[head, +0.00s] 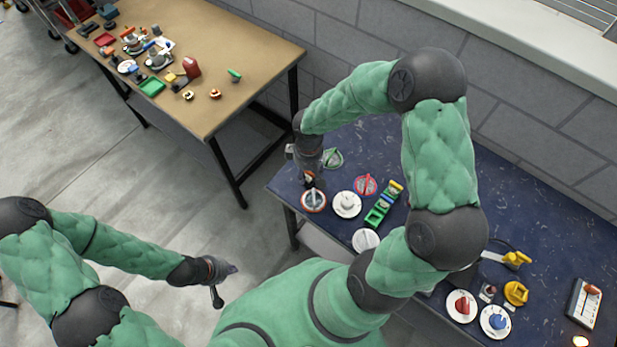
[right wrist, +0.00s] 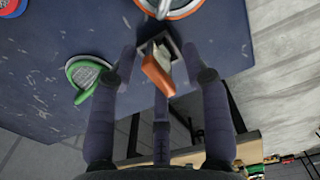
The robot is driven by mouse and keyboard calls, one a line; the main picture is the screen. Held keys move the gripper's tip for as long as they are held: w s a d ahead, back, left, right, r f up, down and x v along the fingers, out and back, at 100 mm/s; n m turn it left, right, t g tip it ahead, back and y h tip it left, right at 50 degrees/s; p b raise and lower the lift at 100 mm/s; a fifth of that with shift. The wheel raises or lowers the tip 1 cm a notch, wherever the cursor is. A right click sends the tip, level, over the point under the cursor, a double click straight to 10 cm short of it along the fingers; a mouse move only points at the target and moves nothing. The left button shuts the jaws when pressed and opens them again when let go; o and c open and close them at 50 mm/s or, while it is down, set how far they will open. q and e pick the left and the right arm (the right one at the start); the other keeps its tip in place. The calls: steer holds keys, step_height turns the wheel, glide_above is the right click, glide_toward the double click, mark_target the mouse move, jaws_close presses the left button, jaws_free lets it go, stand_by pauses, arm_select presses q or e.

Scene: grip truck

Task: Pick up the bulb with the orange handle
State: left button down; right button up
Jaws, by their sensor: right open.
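The orange handle (right wrist: 157,76) stands on a small dark square base with a pale part beside it, in the right wrist view. The bulb itself is not clear to me. My right gripper (right wrist: 161,58) is open, with fingers on either side of the orange handle; I cannot tell whether they touch it. In the head view my right gripper (head: 309,168) points down at the far left end of the blue table, and mostly hides the handle there. My left gripper (head: 222,280) hangs over the floor, away from both tables; its fingers are too small to judge.
The blue table (head: 550,240) holds a round red-rimmed piece (head: 313,201) close to my right gripper, a green-handled piece (head: 333,158), white discs (head: 347,204) and a green block strip (head: 377,211). A brown table (head: 225,50) with small parts stands apart at the upper left.

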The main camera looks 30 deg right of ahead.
jaws_close()
steer(key=shift+r, duration=0.15)
